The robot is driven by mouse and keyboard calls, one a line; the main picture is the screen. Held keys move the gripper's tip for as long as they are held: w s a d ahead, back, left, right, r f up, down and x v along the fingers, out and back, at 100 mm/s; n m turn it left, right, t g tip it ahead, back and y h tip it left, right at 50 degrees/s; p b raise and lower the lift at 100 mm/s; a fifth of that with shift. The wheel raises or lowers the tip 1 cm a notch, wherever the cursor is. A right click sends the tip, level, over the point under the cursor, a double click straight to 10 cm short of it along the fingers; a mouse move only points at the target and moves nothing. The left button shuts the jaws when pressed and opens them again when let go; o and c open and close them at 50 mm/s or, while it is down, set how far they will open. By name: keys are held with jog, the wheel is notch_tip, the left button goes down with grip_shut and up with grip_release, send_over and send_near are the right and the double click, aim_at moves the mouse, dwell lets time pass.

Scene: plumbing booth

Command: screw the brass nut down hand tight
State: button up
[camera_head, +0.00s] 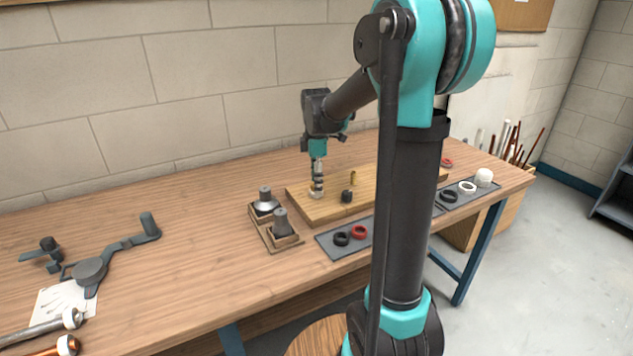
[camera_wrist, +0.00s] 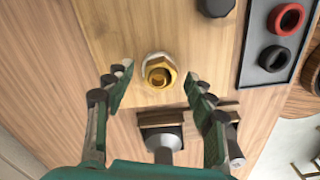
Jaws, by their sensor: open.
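The brass nut (camera_wrist: 160,73) sits around an upright fitting on the wooden board (camera_wrist: 110,30), with a pale ring showing beside its base. In the wrist view the nut lies between the fingertips of my gripper (camera_wrist: 159,82), with a gap on each side; the fingers are open and hold nothing. In the head view my gripper (camera_head: 317,172) points down over the left part of the wooden board (camera_head: 375,200), and the fingers mostly hide the nut. How far the nut is threaded down cannot be told.
A dark cap (camera_head: 347,196) and a thin brass post (camera_head: 353,178) stand on the board. Wooden holders with grey cone pieces (camera_head: 281,224) stand left of it. A grey mat (camera_head: 326,240) with black and red rings lies in front. A dark tool (camera_head: 110,254) lies far left.

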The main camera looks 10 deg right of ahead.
jog(key=shift+c, duration=0.5)
jog(key=c, duration=1.2)
jog(key=shift+o, duration=0.2)
jog(key=m, duration=0.5)
jog(key=shift+m, duration=0.4)
jog(key=o, duration=1.2)
jog(key=shift+o, duration=0.5)
jog(key=o, duration=0.7)
jog(key=shift+o, duration=0.2)
